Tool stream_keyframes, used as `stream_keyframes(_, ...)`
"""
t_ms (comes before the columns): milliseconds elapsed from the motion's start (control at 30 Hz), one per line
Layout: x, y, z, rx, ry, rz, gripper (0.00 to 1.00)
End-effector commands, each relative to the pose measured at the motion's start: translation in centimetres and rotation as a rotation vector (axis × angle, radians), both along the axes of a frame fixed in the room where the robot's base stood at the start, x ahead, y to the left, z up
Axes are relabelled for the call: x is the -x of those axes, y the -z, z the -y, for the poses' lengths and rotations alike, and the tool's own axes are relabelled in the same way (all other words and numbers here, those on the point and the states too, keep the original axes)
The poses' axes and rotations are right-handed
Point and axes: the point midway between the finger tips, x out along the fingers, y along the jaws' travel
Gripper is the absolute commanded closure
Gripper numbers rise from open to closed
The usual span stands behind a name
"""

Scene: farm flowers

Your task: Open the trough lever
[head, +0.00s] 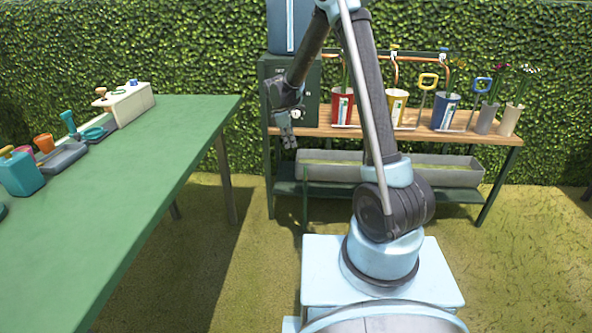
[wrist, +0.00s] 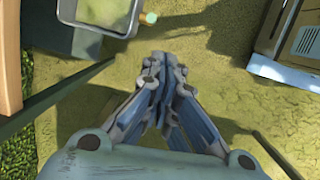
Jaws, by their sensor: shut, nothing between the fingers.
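The long grey trough (head: 440,176) lies on the lower shelf of the potting bench in the head view. Its near end shows at the top left of the wrist view, where I see its grey rim (wrist: 95,29). A short brass piece with a pale green tip (wrist: 149,18) sticks out from that end and looks like the lever. My gripper (head: 290,143) hangs fingers down near the left end of the bench. In the wrist view my gripper (wrist: 165,75) is shut and empty, apart from the lever. I cannot make out the lever in the head view.
A green table (head: 140,180) with tools stands left. Grass lies open between them.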

Motion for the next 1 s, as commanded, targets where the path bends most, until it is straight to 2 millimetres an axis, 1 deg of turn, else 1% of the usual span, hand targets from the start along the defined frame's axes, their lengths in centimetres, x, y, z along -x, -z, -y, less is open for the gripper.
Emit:
stream_keyframes(33, -0.4, 1.2, -1.0, 0.007, -0.03, -0.007, 1.0)
stream_keyframes(100, -0.8, 2.5, -2.0, 0.016, -0.066, -0.016, 1.0)
stream_keyframes(200, -1.1, 3.8, -3.0, 0.024, -0.103, -0.025, 1.0)
stream_keyframes(300, -1.3, 4.6, -3.6, 0.029, -0.125, -0.03, 1.0)
stream_keyframes(400, -1.4, 5.0, -3.8, 0.032, -0.135, -0.033, 1.0)
stream_keyframes(767, -1.4, 5.1, -3.7, 0.032, -0.134, -0.033, 1.0)
stream_keyframes(867, -1.4, 5.7, -3.6, 0.032, -0.134, -0.033, 1.0)
stream_keyframes(1000, -1.5, 7.4, -3.1, 0.032, -0.133, -0.033, 1.0)
